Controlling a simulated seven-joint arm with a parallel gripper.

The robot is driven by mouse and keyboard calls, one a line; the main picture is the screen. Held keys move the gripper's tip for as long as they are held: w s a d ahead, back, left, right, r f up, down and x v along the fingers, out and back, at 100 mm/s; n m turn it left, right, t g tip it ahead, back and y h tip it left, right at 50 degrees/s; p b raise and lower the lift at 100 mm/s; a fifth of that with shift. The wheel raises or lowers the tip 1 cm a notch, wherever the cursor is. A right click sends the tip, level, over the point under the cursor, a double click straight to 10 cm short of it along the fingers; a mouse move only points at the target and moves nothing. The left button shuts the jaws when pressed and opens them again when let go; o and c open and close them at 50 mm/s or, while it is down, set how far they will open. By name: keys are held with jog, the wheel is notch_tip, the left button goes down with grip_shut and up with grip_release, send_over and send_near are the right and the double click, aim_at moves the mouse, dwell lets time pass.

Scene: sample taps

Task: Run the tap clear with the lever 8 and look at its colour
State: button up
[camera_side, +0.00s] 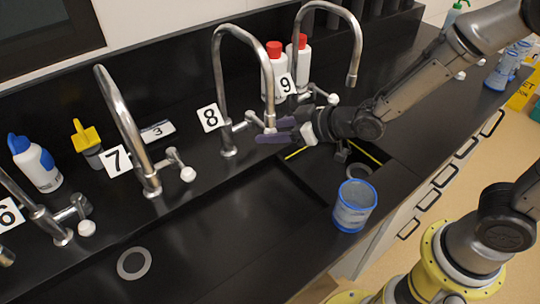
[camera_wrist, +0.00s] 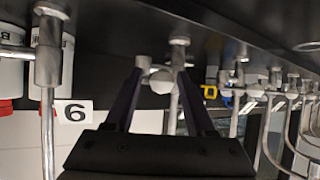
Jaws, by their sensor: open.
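Tap 8 (camera_side: 220,90) is a tall chrome gooseneck behind the black basin, with its number card (camera_side: 210,117) at its left. Its lever (camera_side: 250,119) points toward my gripper (camera_side: 268,130), whose dark purple fingers are open around the lever's end. In the wrist view, a white knob (camera_wrist: 162,81) sits between the two fingers of my gripper (camera_wrist: 160,76), with a gap visible at the right finger. Whether the fingers touch it is unclear. The lever's tip is partly hidden by the fingers in the side view. I see no water stream from the spout.
Tap 9 (camera_side: 357,45) stands close behind my gripper, with red-capped bottles (camera_side: 278,70) beside it. Tap 7 (camera_side: 118,110) is to the left. A blue-rimmed container (camera_side: 354,205) stands near the counter's front edge. The basin (camera_side: 215,235) in front is mostly clear.

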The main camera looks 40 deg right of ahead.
jog(key=v, duration=0.7)
dwell(0.3)
